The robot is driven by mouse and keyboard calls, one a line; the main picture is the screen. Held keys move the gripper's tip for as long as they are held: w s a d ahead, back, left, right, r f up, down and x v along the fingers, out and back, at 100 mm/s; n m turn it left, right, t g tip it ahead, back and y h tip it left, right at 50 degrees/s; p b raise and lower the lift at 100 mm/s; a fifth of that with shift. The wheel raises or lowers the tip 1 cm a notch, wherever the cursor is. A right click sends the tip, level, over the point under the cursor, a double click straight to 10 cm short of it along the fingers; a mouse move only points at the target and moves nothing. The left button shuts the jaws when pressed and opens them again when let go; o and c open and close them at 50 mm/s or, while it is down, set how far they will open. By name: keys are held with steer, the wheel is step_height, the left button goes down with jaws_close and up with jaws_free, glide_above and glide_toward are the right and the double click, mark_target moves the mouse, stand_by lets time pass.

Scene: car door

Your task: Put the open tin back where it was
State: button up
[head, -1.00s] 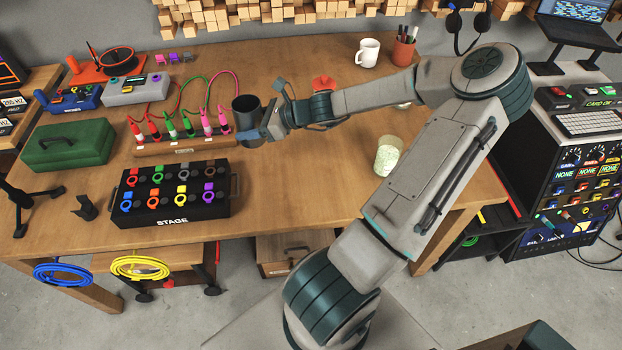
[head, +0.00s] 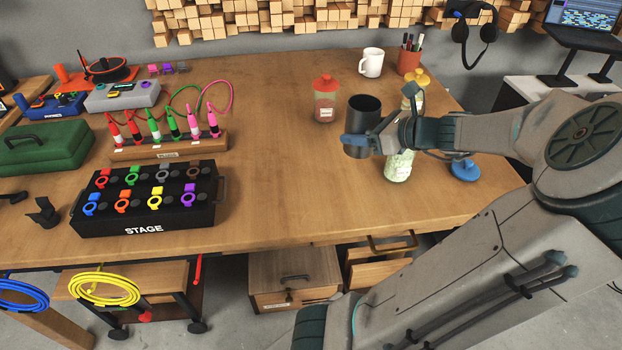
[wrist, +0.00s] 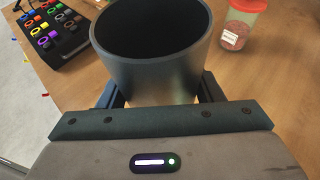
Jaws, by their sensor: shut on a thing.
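The open tin (head: 364,116) is a dark grey metal cup without a lid. My gripper (head: 357,143) is shut on it and holds it upright over the right part of the table. In the wrist view the tin (wrist: 150,75) fills the top middle, between the two fingers of my gripper (wrist: 160,92). Its inside looks dark and empty. I cannot tell exactly how far its base is above the table.
A red-lidded jar (head: 325,105) stands left of the tin. A jar of pale green stuff (head: 398,167) stands close at its right, partly hidden by my gripper. A blue lid (head: 465,170) lies farther right. The table (head: 275,195) is clear at front middle.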

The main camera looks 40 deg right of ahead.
steer(key=w+a+f+b, duration=0.2)
steer(key=w, duration=0.1)
steer(key=w+a+f+b, duration=0.1)
steer(key=w+a+f, duration=0.1)
steer(key=w, duration=0.1)
steer(key=w+a+f+b, duration=0.2)
steer(key=w+f, duration=0.1)
steer(key=shift+w+a+b, duration=0.15)
steer(key=shift+a+b, duration=0.1)
steer(key=shift+b, duration=0.05)
steer(key=shift+f+b, duration=1.15)
steer(key=shift+f, duration=0.75)
steer(key=shift+f, duration=0.15)
steer(key=o, duration=1.2)
